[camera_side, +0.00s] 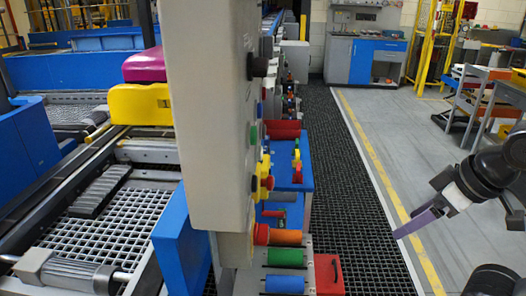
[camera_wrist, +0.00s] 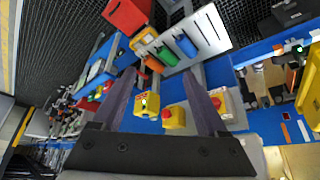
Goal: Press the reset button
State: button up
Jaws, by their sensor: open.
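No label reading "reset" is legible, so I cannot tell which button is the reset button. In the side view, a tall grey panel (camera_side: 207,120) carries a green button (camera_side: 253,134) and other small buttons on its edge. A red knob on a yellow box (camera_side: 264,178) sticks out beside it. My gripper (camera_side: 400,234), also in the wrist view (camera_wrist: 158,74), is open and empty, well right of the panel.
Colored cylinders, orange (camera_side: 286,238), green (camera_side: 286,257) and blue (camera_side: 285,284), sit below the panel. A red box (camera_side: 328,274) stands beside them. A conveyor (camera_side: 110,220) runs at the left. Black floor matting (camera_side: 345,200) and open grey floor separate the panel from my gripper.

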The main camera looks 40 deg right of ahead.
grip_shut()
dwell(1.5)
